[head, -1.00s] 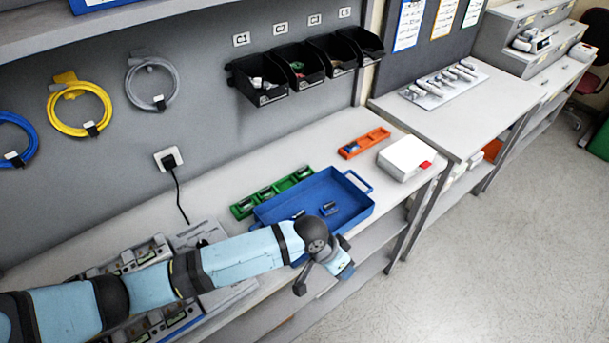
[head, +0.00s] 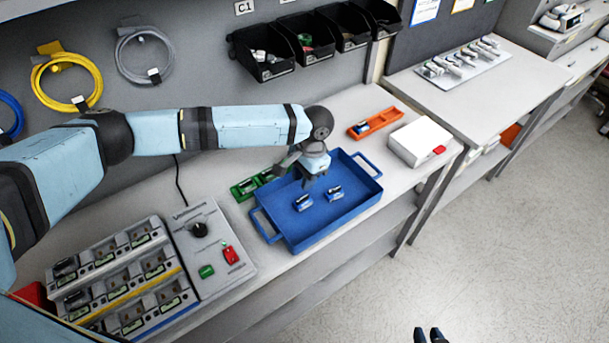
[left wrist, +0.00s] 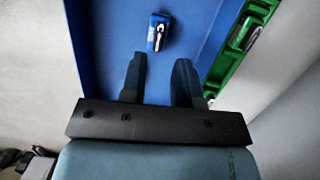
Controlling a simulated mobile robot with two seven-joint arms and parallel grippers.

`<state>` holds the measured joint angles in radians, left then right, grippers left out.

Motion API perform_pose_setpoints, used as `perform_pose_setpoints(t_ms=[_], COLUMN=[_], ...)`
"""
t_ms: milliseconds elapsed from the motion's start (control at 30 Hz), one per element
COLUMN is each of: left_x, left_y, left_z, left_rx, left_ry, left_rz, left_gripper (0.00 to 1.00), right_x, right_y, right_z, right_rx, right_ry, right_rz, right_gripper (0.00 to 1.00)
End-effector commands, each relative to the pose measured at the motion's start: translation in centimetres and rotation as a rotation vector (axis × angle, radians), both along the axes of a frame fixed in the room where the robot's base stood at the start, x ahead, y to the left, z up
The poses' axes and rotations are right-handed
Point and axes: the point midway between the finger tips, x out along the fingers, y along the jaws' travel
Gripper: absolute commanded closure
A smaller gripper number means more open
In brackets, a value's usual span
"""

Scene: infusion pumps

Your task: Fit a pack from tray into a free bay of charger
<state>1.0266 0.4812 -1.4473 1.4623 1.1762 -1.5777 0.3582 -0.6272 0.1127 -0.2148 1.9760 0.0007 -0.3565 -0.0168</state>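The blue tray (head: 276,229) lies on the bench with two small blue-and-white packs in it, a left one (head: 303,202) and a right one (head: 334,194). My left gripper (head: 313,183) hangs over the tray, near its back side, close to the packs. In the left wrist view its fingers (left wrist: 159,80) are apart with nothing between them; one pack (left wrist: 158,33) lies beyond the tips. The charger (head: 170,268) stands at the front left with rows of bays; several seem to hold packs, but which are free is hard to tell.
A green holder (head: 242,190) with packs lies behind the blue tray, partly hidden by my left gripper. An orange holder (head: 378,121) with a blue pack and a white box (head: 420,141) stand to the right. Black bins (head: 273,50) hang on the wall above.

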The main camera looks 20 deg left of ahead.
Motion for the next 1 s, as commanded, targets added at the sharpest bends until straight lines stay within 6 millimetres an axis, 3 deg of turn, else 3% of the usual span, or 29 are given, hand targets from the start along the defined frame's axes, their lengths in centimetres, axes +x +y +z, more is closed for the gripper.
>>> perform_pose_setpoints(t_ms=[33, 233, 533, 867, 900, 1000], left_x=[0.0, 0.0, 0.0, 0.0, 0.0, 0.0], left_y=[0.0, 0.0, -0.1, -0.1, 0.0, 0.0], left_z=[-1.3, -3.9, -6.5, -6.9, -6.9, -6.9], left_rx=[0.001, 0.000, -0.002, -0.001, -0.001, -0.001], left_ry=[-0.001, -0.003, 0.000, -0.001, -0.001, -0.001], left_rz=[0.000, -0.001, -0.001, -0.001, -0.001, -0.001], left_gripper=[0.71, 0.71, 0.71, 0.71, 0.74, 0.97], right_x=[0.0, 0.0, 0.5, 0.4, 0.4, 0.4], right_y=[0.0, -0.3, 0.0, 0.2, 0.1, 0.1], right_z=[-1.1, -3.9, -2.7, -2.9, -2.9, -3.1], right_rx=[-0.004, -0.012, -0.006, -0.005, -0.005, -0.006], right_ry=[-0.003, -0.003, -0.012, -0.010, -0.008, -0.005], right_rz=[0.007, 0.021, 0.024, 0.024, 0.024, 0.024], right_gripper=[0.71, 0.71, 0.71, 0.71, 0.71, 0.71])
